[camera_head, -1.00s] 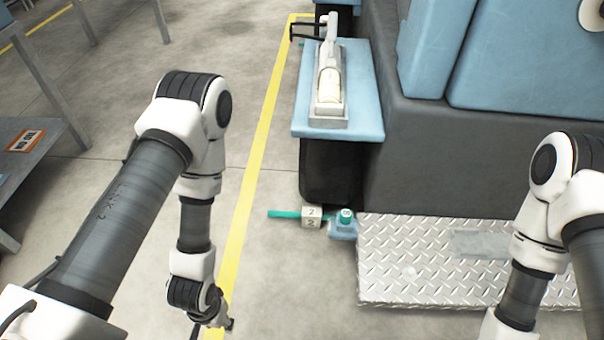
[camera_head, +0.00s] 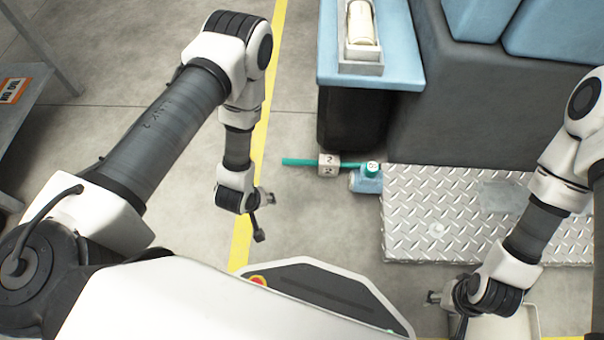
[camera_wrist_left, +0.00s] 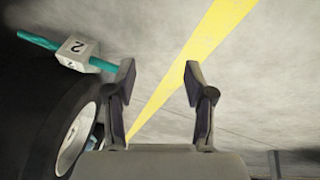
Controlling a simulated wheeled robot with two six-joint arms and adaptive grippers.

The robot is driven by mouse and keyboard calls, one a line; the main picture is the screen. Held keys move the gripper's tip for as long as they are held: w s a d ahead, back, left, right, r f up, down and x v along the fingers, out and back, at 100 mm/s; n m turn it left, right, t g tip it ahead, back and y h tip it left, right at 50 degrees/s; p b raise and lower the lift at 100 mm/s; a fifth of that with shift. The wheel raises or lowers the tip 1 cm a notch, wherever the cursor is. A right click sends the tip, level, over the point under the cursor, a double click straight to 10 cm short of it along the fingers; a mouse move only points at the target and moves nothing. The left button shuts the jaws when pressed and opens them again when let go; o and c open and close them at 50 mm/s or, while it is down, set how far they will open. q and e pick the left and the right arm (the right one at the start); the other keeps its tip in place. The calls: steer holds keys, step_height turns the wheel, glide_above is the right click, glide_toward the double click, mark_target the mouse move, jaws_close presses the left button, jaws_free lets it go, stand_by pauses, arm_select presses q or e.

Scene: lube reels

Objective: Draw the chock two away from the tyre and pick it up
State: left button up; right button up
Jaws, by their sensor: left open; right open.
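Chock two (camera_head: 328,165) is a pale block marked 2 with a teal rod (camera_head: 298,162) through it. It sits on the floor against the foot of the black tyre (camera_head: 352,122). In the left wrist view, the chock (camera_wrist_left: 77,53) is at the upper left beside the tyre (camera_wrist_left: 45,115). My left gripper (camera_head: 266,212) is open and empty, left of and nearer than the chock, apart from it. Its two fingers (camera_wrist_left: 160,82) frame bare floor and the yellow line. My right gripper (camera_head: 435,298) is at the lower right, open, far from the chock; its fingers show small.
A pale tray (camera_head: 500,328) is under my right gripper. The floor left of the chock, around the yellow line (camera_head: 262,130), is clear.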

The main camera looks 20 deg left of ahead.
arm_select(q)
steer(key=w+d+f+n+t+h+b, duration=0.1)
steer(key=w+d+f+n+t, duration=0.25)
steer(key=w+f+n, duration=0.55)
steer(key=n+t+b, duration=0.1)
steer(key=n+t, duration=0.1)
steer(key=t, duration=0.2)
glide_toward(312, 164)
steer(key=shift+w+a+f+g+h, duration=0.25)
steer(key=shift+w+a+f+h, duration=0.15)
steer(key=shift+w+f, duration=0.25)
steer(key=shift+w+d+n, duration=0.25)
steer(key=shift+n, duration=0.25)
steer(key=b+x, duration=0.4)
steer(key=x, duration=0.3)
steer(key=shift+w+f+b, duration=0.1)
steer(key=shift+b, duration=0.25)
steer(key=shift+w, duration=0.35)
jaws_close()
